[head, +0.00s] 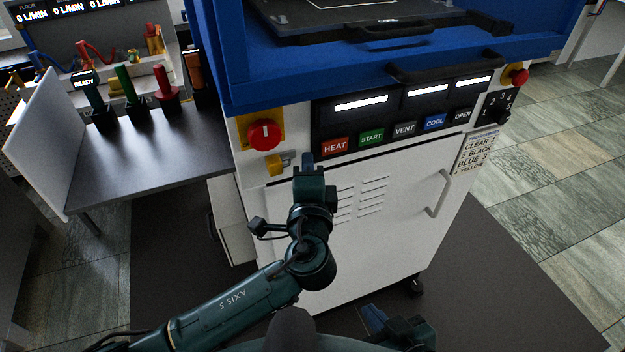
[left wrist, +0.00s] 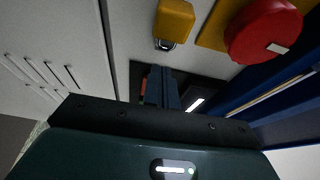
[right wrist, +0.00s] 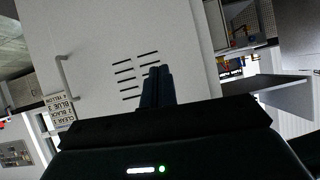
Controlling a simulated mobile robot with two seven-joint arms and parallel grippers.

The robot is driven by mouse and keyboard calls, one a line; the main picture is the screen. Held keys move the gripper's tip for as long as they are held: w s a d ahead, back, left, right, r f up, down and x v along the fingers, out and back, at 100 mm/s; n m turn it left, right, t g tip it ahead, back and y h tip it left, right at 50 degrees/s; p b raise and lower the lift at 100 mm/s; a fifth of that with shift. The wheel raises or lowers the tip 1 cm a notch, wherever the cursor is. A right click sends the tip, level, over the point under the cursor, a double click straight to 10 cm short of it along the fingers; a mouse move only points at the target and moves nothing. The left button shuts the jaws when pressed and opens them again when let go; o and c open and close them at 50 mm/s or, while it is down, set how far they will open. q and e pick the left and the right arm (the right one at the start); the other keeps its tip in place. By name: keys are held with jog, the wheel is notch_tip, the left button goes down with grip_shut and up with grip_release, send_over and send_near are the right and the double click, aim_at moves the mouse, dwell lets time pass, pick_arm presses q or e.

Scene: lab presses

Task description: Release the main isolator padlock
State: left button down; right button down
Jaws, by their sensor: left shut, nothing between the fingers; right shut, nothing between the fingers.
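The yellow padlock (head: 279,165) hangs on the press front below the red round isolator knob (head: 264,135), which sits on a yellow plate. The left wrist view shows the padlock (left wrist: 174,22) with a metal shackle and the red knob (left wrist: 262,30) to its right. My left gripper (head: 308,160) is shut and empty, just right of the padlock in the head view and apart from it. In the left wrist view its fingers (left wrist: 161,70) lie below the padlock. My right gripper (head: 374,314) is shut and empty, low in front of the cabinet; its fingers (right wrist: 158,72) point at the vented door.
The press panel has a row of labelled buttons (head: 371,137), close to my left gripper. A red emergency button (head: 519,76) is at its right end. The cabinet door has a handle (head: 438,195). A side table (head: 160,150) holds coloured-handled items at left. Floor at right is clear.

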aim_at(270, 171)
pick_arm(q)
jog(key=shift+s+a, duration=0.3)
jog(key=shift+a, duration=0.35)
jog(key=shift+s+a, duration=0.25)
jog(key=shift+a, duration=0.35)
jog(key=shift+s+a+p, duration=0.15)
jog(key=shift+a+p, duration=0.15)
pick_arm(e)
jog(key=shift+s+d, duration=0.1)
jog(key=shift+d, duration=0.15)
pick_arm(q)
jog(key=shift+f, duration=0.1)
jog(key=a, duration=0.2)
jog(key=s+a, duration=0.1)
jog(key=shift+a+p, duration=0.35)
jog(key=shift+s+a, duration=0.2)
jog(key=shift+a, duration=0.15)
pick_arm(e)
jog(key=shift+r, duration=0.25)
pick_arm(q)
jog(key=shift+w, duration=0.1)
pick_arm(e)
jog(key=shift+d, duration=0.1)
